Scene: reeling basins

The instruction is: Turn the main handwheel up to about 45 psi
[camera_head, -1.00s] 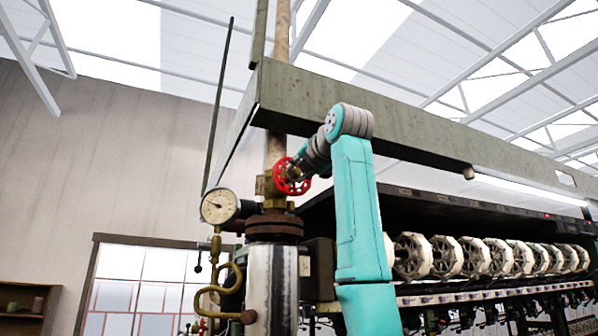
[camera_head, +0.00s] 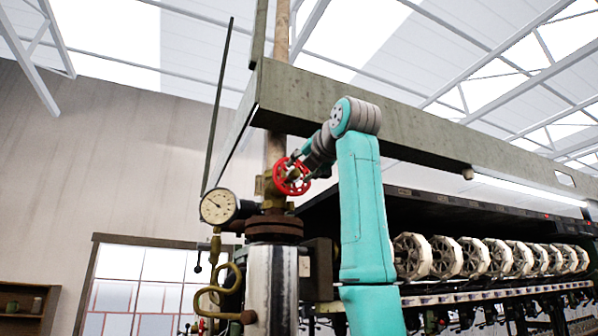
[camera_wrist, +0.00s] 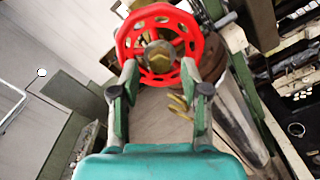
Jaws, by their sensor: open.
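The red handwheel (camera_head: 289,177) sits on a brass valve on the vertical pipe. In the wrist view the handwheel (camera_wrist: 158,44) is straight ahead, with its spoked face and brass hub in plain sight. My gripper (camera_wrist: 160,78) is open. Its two fingertips lie left and right of the wheel's lower part in the picture; whether they touch the rim I cannot tell. In the head view my gripper (camera_head: 303,155) is at the wheel's upper right. The round white pressure gauge (camera_head: 218,206) is left of the valve. Its needle points to the upper left; the numbers are too small to read.
A curved brass pipe (camera_head: 226,291) hangs below the gauge. A large beam (camera_head: 420,135) runs above and behind my arm. A row of pale reels (camera_head: 475,257) stands to the right. Open space lies left of the gauge, before the wall.

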